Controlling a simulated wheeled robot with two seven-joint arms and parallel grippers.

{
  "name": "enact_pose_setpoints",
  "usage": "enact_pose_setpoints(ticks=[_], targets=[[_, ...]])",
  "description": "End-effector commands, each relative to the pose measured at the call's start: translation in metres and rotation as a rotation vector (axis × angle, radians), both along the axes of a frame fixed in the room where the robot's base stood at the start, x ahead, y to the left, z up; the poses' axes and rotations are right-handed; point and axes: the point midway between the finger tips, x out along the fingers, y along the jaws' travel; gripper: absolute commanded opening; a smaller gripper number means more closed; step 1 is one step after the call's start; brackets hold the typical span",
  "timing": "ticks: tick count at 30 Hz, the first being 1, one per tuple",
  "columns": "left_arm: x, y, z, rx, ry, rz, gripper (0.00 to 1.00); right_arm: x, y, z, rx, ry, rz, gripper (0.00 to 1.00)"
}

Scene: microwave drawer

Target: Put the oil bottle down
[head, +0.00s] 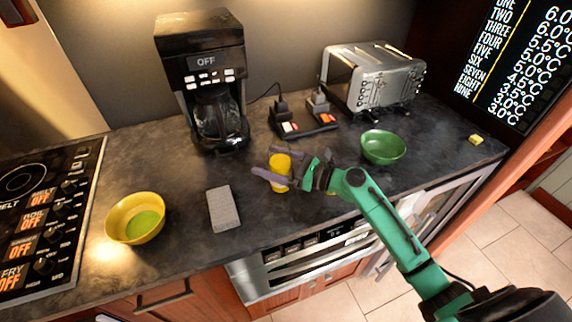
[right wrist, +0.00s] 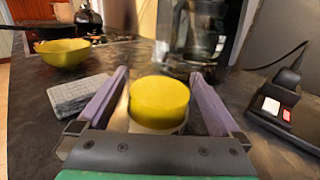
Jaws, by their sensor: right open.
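The oil bottle appears to be the yellow cylinder (head: 280,173) on the dark counter; its lower part is partly hidden by a finger. In the right wrist view its yellow top (right wrist: 160,98) shows between the two purple fingers, with a paler part below. My right gripper (head: 266,162) is open around it, with a visible gap to the finger on each side in the wrist view. The bottle looks upright. My left gripper is not in view.
A grey block (head: 224,209) and a yellow bowl (head: 135,218) lie to the left. A coffee maker (head: 203,75), power strip (head: 303,126) and toaster (head: 372,77) stand behind. A green bowl (head: 383,147) is to the right. Bare counter lies between the block and bottle.

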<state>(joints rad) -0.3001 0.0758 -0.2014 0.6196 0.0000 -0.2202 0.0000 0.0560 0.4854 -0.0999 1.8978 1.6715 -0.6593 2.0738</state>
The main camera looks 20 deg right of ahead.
Motion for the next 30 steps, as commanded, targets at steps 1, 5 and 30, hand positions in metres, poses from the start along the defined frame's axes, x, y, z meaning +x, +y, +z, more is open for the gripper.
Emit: enact_pose_setpoints(ticks=[1, 5, 30], targets=[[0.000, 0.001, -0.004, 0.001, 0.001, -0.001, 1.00, -0.005, -0.005, -0.004, -0.002, 0.003, 0.000, 1.00], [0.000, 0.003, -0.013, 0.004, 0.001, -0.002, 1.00, -0.024, -0.026, -0.006, -0.004, 0.003, -0.001, 1.00], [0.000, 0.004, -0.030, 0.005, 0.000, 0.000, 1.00, -0.076, -0.085, 0.000, -0.001, 0.000, 0.001, 1.00]])
